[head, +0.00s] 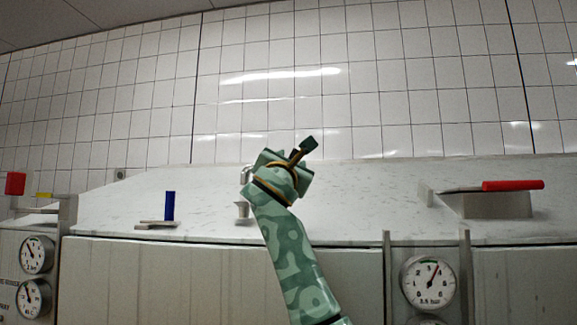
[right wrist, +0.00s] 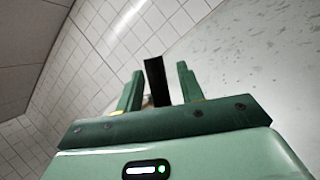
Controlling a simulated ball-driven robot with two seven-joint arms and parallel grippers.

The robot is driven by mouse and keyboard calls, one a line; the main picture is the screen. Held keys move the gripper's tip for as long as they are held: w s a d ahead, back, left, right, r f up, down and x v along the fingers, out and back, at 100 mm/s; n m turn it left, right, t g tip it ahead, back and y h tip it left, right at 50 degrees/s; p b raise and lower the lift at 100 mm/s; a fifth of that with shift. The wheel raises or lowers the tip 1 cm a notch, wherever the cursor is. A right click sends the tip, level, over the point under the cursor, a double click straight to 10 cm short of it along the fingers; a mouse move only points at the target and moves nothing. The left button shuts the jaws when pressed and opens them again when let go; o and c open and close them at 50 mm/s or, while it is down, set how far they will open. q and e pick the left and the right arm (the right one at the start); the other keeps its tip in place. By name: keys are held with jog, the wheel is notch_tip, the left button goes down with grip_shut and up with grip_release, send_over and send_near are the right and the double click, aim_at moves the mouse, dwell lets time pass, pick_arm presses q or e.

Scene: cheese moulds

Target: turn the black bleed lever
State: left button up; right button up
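The black bleed lever (head: 308,145) sticks up to the upper right from behind my right gripper in the head view. In the right wrist view the lever (right wrist: 155,80) is a black bar standing between the two green fingers. My right gripper (head: 287,166) is at the lever, and in the right wrist view its fingers (right wrist: 160,88) stand apart on either side of the bar. A narrow gap shows on the right of the bar; the left finger looks close to it. The lever's base is hidden by the gripper. My left gripper is not in view.
A grey fitting (head: 246,174) and small cup (head: 242,210) are left of my right gripper. A blue upright handle (head: 169,205) stands farther left. A red handle (head: 512,185) is at right, a red block (head: 15,183) at left. Gauges (head: 428,283) line the front. A tiled wall (head: 400,90) rises behind.

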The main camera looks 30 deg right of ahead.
jog(key=b+v, duration=0.8)
jog(key=v, duration=0.8)
jog(key=shift+a, duration=0.2)
dwell(2.5)
